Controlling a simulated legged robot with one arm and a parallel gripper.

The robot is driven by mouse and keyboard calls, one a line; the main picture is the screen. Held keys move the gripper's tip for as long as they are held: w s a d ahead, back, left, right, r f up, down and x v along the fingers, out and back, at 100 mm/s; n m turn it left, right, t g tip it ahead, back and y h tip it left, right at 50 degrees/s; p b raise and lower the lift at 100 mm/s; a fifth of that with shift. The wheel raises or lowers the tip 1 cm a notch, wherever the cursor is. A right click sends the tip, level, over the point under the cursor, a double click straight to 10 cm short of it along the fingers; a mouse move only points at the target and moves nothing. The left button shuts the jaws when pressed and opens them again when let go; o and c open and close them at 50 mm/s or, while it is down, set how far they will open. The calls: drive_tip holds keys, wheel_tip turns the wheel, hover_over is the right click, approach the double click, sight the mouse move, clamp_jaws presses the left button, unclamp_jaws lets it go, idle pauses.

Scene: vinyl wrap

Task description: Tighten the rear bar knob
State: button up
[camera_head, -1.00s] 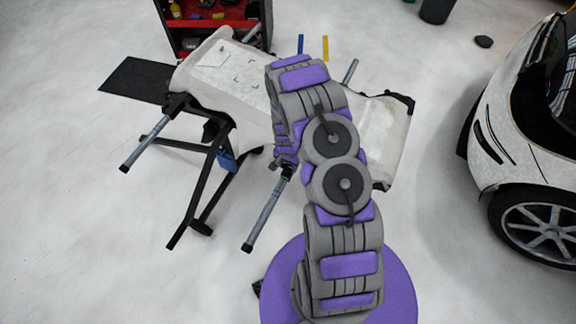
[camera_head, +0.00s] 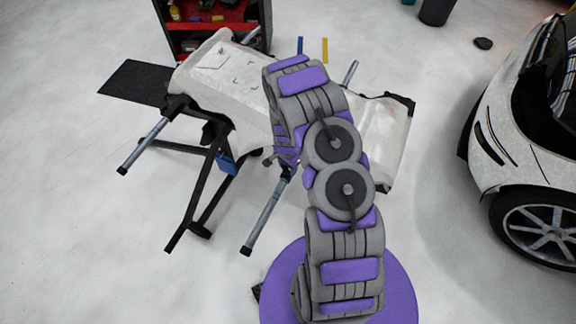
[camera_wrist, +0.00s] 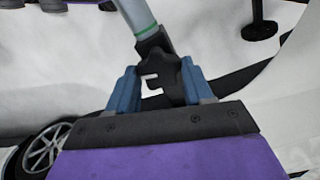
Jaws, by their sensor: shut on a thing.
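In the wrist view, a black knob (camera_wrist: 178,82) sits at the lower end of a grey bar (camera_wrist: 136,16) with a green ring. My gripper (camera_wrist: 160,84) has its two blue fingers on either side of the knob and is shut on it. In the head view, my arm hides the gripper and the knob. Two grey bars stick out from the stand, one at the left (camera_head: 143,146) and one beside my arm (camera_head: 264,212).
A white bumper panel (camera_head: 215,72) lies across the black folding stand (camera_head: 207,185). A white car (camera_head: 530,130) stands at the right. A red tool cart (camera_head: 215,25) and a dark mat (camera_head: 137,82) are behind. The floor at the left is clear.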

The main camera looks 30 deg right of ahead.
sight(287, 168)
drive_tip(key=shift+w, duration=0.15)
drive_tip(key=o, duration=1)
drive_tip(key=shift+a, duration=0.15)
drive_tip(key=shift+o, duration=0.2)
drive_tip(key=shift+r, duration=0.1)
wheel_tip(287, 168, up, 17)
drive_tip(key=p, duration=0.2)
drive_tip(key=shift+r, duration=0.1)
